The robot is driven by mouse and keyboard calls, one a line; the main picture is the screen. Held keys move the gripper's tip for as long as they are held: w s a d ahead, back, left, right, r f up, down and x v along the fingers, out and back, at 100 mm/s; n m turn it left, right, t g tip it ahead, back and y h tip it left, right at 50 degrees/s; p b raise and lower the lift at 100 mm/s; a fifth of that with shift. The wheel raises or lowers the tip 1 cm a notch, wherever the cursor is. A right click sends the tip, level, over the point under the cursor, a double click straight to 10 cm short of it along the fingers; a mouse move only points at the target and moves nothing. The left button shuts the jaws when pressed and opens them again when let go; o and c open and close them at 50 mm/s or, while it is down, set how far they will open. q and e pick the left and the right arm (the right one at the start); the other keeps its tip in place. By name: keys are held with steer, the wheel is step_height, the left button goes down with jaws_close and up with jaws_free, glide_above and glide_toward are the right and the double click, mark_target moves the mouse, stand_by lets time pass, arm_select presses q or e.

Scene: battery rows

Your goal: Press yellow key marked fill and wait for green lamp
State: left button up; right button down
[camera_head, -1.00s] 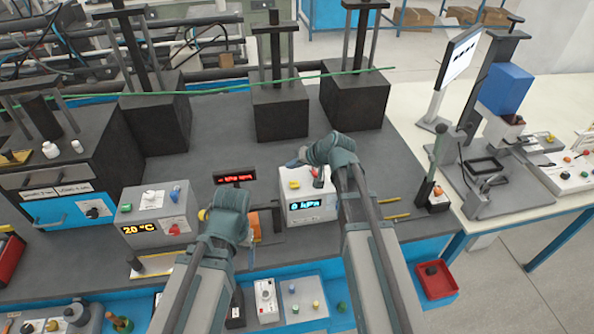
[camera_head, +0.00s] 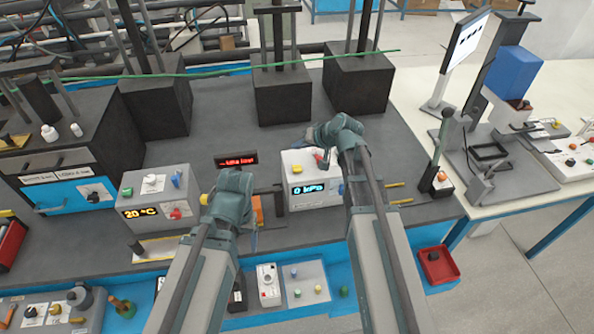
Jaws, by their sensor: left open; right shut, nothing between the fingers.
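A white box (camera_head: 316,200) with a blue "0 kPa" display stands on the dark bench top. A small yellow key (camera_head: 297,151) is on its upper face, beside a red-tipped control; its marking is too small to read. My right gripper (camera_head: 312,136) is shut and empty, above the back of this box; whether it touches anything cannot be told. My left gripper (camera_head: 236,184) is open, left of the box, its fingers largely hidden by its own wrist. I see no clearly lit green lamp.
A grey box (camera_head: 150,190) with a "20 °C" display stands at the left. A small red-lettered display (camera_head: 236,160) is behind my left gripper. Dark block stands (camera_head: 283,97) line the back. A red tray (camera_head: 437,265) is at the front right.

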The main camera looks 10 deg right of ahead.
mark_target(299, 170)
arm_select(q)
step_height(299, 170, down, 7)
steer(key=b, duration=0.6)
arm_select(e)
step_height(299, 170, down, 7)
steer(key=shift+f, duration=0.1)
arm_select(q)
steer(key=shift+f, duration=0.1)
stand_by(1.2)
steer(key=shift+f+b, duration=0.25)
steer(key=shift+b, duration=0.25)
arm_select(e)
steer(key=shift+f, duration=0.3)
arm_select(q)
steer(key=shift+f+b, duration=0.4)
steer(key=shift+f, duration=0.05)
arm_select(e)
steer(key=shift+f, duration=0.4)
arm_select(q)
steer(key=shift+r, duration=0.1)
arm_select(e)
steer(key=shift+r, duration=0.1)
arm_select(q)
steer(key=shift+r+p, duration=0.75)
steer(key=shift+p, duration=0.1)
arm_select(e)
steer(key=shift+r, duration=0.7)
